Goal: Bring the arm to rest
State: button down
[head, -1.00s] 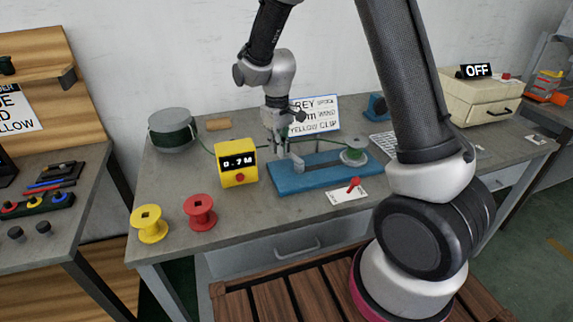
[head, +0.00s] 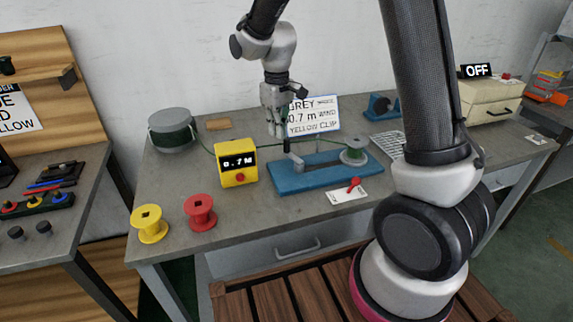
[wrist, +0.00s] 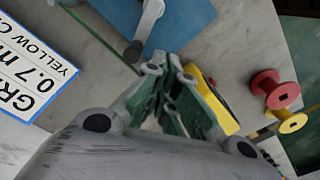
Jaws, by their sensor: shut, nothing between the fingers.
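My gripper (head: 277,130) hangs fingers-down above the back of the blue winding fixture (head: 310,181), shut and empty, apart from everything below it. In the wrist view my gripper (wrist: 172,72) shows its fingertips together, with the yellow meter (wrist: 218,106) partly hidden behind them. The blue fixture (wrist: 190,20) and its grey lever (wrist: 143,30) show at the top there. In the head view a grey spool (head: 354,153) with green wire sits on the fixture's right end. The yellow meter (head: 237,165) reads 0.7 M.
A sign (head: 314,116) stands behind the fixture. A green drum (head: 171,131) stands at back left. Yellow (head: 149,224) and red (head: 199,213) spools stand at front left. A card with a red clip (head: 347,192) lies in front. A beige box (head: 488,98) is at right.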

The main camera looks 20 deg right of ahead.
jog(key=s+d+r+m+t, duration=0.1)
jog(key=s+d+r+m, duration=0.1)
jog(key=s+d+r, duration=0.3)
jog(key=s+d+r+m+t, duration=0.2)
jog(key=s+d+r, duration=0.3)
jog(key=s, duration=0.8)
jog(key=s+d+r+m+t, duration=0.1)
jog(key=s+d+r+m, duration=0.1)
jog(key=s+d+r, duration=0.3)
jog(key=s+r, duration=0.1)
jog(key=s, duration=0.2)
jog(key=shift+s+d+r, duration=0.15)
jog(key=shift+s+d, duration=0.1)
jog(key=shift+s, duration=0.15)
dwell(0.8)
